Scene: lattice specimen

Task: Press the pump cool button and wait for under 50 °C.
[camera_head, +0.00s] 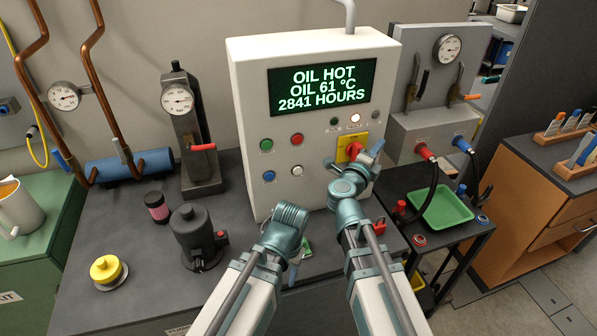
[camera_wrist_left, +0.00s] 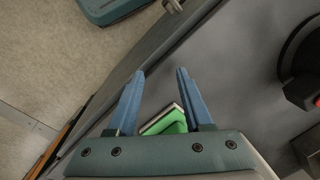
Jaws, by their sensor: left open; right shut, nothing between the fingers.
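The white control box (camera_head: 250,90) stands at the back of the bench. Its screen (camera_head: 320,88) reads OIL HOT, OIL 61 °C, 2841 HOURS. Its front has a green button (camera_head: 266,145), a red button (camera_head: 297,139), a blue button (camera_head: 269,176) and a white button (camera_head: 297,171). Their labels are too small to read, so I cannot tell which is pump cool. My right gripper (camera_head: 374,154) is shut and empty, in front of the red and yellow switch (camera_head: 353,150). My left gripper (camera_wrist_left: 160,73) is open and empty, low over the bench's front.
A small green and white object (camera_wrist_left: 168,123) lies below my left gripper. A dark pump-like device (camera_head: 193,235), a pink-banded jar (camera_head: 157,207) and a yellow-topped part (camera_head: 107,270) stand to the left. A green tray (camera_head: 441,208) sits on a side stand at right.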

